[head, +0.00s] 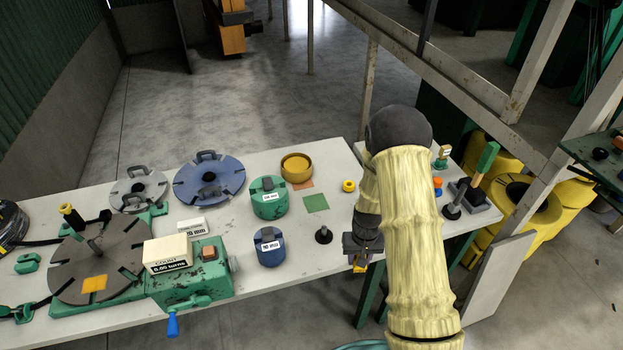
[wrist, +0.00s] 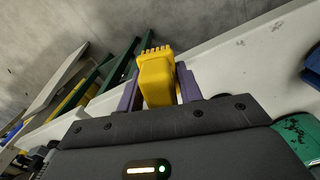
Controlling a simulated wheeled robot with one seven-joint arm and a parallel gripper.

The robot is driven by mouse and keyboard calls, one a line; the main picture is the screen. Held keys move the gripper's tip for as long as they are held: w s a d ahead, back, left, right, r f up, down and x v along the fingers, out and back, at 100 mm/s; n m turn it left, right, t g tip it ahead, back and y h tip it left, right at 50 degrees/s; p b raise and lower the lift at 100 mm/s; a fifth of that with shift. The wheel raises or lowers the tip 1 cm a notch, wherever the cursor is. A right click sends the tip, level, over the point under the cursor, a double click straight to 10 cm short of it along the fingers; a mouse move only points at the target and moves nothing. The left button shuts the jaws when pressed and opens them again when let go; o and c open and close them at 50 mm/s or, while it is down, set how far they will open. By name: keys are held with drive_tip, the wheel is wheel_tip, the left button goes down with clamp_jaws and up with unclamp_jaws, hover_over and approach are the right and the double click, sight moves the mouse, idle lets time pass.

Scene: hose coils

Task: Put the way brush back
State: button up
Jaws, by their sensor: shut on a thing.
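The way brush (wrist: 157,80) is a yellow block with a row of short bristle-like teeth at its far end. My gripper (wrist: 160,88) is shut on it, with one purple finger on each side. In the head view my gripper (head: 359,256) hangs at the front edge of the table, left of my forearm. Only a small yellow bit of the brush shows below it there. In the wrist view the white table edge runs behind the brush, with grey floor beyond. The brush appears clear of the table top. My arm hides part of the table's right side.
The white table (head: 330,285) holds a green winder (head: 190,285), a brown disc (head: 85,262), a blue flanged disc (head: 209,180), a green pot (head: 269,200), a blue pot (head: 269,248), an ochre bowl (head: 296,167) and a black knob (head: 323,235). A green square (head: 315,203) lies bare.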

drive_tip(key=s+a+r+n, duration=0.1)
drive_tip(key=a+r+n, duration=0.1)
drive_tip(key=a, duration=0.4)
drive_tip(key=s+a+r+n, duration=0.1)
drive_tip(key=a+r+n, duration=0.2)
drive_tip(key=a+n, duration=0.2)
drive_tip(key=a, duration=0.2)
drive_tip(key=shift+a+n+b, duration=0.3)
drive_tip(key=shift+b, duration=0.05)
